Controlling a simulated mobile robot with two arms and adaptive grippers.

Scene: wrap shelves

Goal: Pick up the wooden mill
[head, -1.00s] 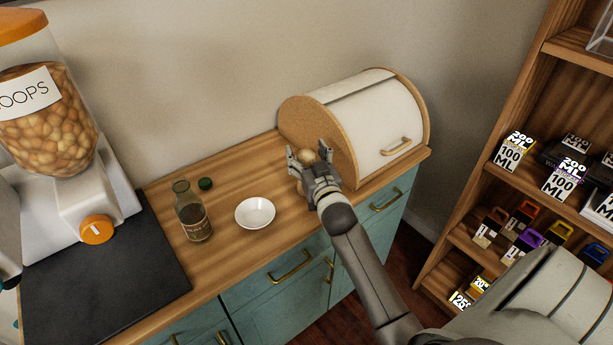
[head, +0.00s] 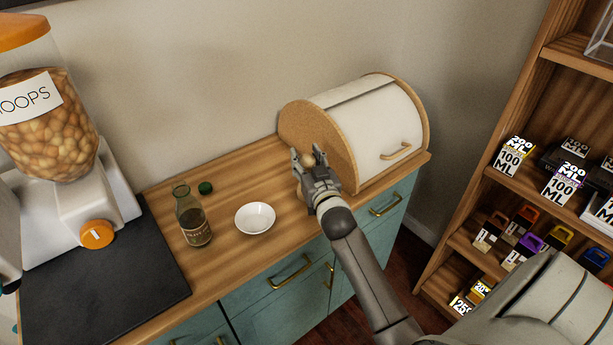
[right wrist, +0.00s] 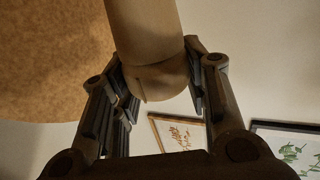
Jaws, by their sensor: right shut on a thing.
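The wooden mill (right wrist: 148,45) is a light brown, rounded wooden body between the fingers of my right gripper (right wrist: 155,85) in the right wrist view. In the head view only its pale round top (head: 308,160) shows clearly, between the fingertips of my right gripper (head: 307,158); the gripper hides most of the rest. I cannot tell whether the mill's base touches the counter. My left gripper is not in view.
The bread box (head: 375,130) stands close to the right of the gripper. A white bowl (head: 255,217), a dark bottle (head: 194,218) and a green cap (head: 205,187) are to the left on the wooden counter (head: 245,170). A shelf (head: 490,205) stands at the right.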

